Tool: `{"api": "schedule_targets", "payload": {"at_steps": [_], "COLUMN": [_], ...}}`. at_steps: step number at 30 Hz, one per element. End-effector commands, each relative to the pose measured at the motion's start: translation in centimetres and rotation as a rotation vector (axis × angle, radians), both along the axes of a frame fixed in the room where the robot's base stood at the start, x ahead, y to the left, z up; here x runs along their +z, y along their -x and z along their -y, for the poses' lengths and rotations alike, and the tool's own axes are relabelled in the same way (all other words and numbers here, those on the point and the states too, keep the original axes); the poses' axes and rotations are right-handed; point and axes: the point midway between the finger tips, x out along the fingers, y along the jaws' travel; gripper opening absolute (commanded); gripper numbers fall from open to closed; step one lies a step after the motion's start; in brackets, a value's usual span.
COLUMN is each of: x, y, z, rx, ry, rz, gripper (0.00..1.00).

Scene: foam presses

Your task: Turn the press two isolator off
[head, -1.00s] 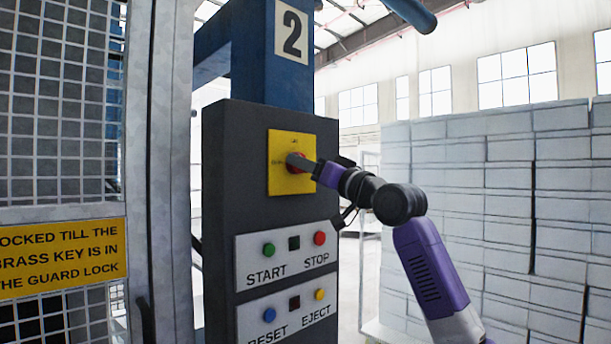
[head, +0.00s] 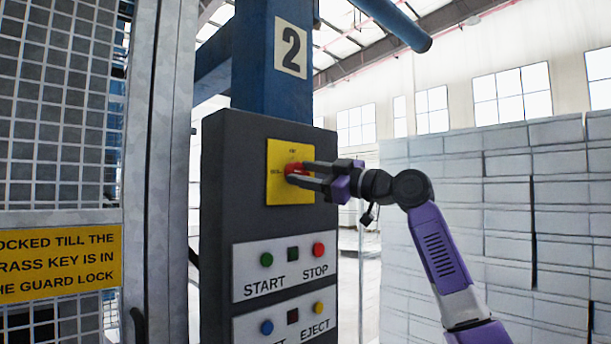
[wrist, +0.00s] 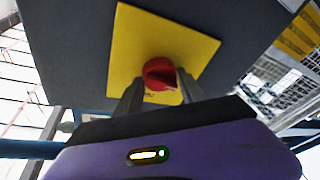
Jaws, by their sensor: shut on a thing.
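The isolator is a red rotary knob (head: 293,170) on a yellow plate (head: 290,193), high on the dark grey control post under the number 2 sign (head: 291,40). In the wrist view the knob (wrist: 158,72) sits on the yellow plate (wrist: 150,35) between my two fingers. My gripper (head: 304,174) is shut on the knob, one finger above the other in the head view. The fingertips cover part of the knob, and the plate's small lettering is too blurred to read, so I cannot tell its setting.
Below are a START and STOP panel (head: 285,280) and a RESET and EJECT panel, its RESET label partly cut off. A mesh guard (head: 60,160) with a yellow sign (head: 60,264) stands left. Stacked pale blocks (head: 480,200) fill the right.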

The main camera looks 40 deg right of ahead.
Motion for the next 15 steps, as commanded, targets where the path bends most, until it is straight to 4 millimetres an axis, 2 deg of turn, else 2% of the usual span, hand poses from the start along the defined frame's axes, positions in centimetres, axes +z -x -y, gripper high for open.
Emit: {"api": "schedule_targets", "payload": {"at_steps": [15], "x": [-0.19], "y": [-0.08], "z": [0.02], "rx": [0.000], "ry": [0.106], "rz": [-0.001], "gripper": [0.06]}}
